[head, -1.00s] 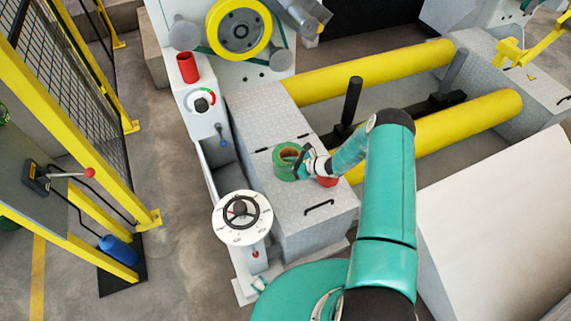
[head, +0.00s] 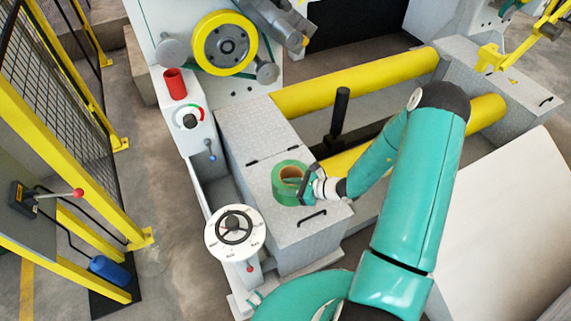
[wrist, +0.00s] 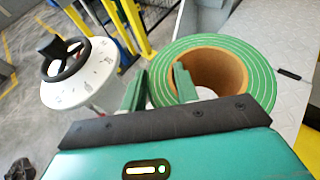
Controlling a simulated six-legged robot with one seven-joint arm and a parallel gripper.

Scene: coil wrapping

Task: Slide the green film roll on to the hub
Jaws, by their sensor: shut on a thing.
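The green film roll (head: 290,183) has a brown core and appears at the top of the grey box, axis roughly upright. I cannot tell whether it touches the lid. In the wrist view the roll (wrist: 262,72) fills the upper right. My gripper (wrist: 158,88) is shut on the roll's wall, one finger inside the core and one outside. In the head view my gripper (head: 307,186) is at the roll's right side. A yellow-rimmed wheel with a grey centre (head: 225,45) is on the machine's upright panel; I cannot tell whether it is the hub.
The grey box (head: 262,140) has a lid handle near its front. A white handwheel (head: 235,234) stands left of it. A red cup (head: 175,83), a black post (head: 340,112) and yellow rollers (head: 355,80) are around. A yellow fence (head: 90,120) is at left.

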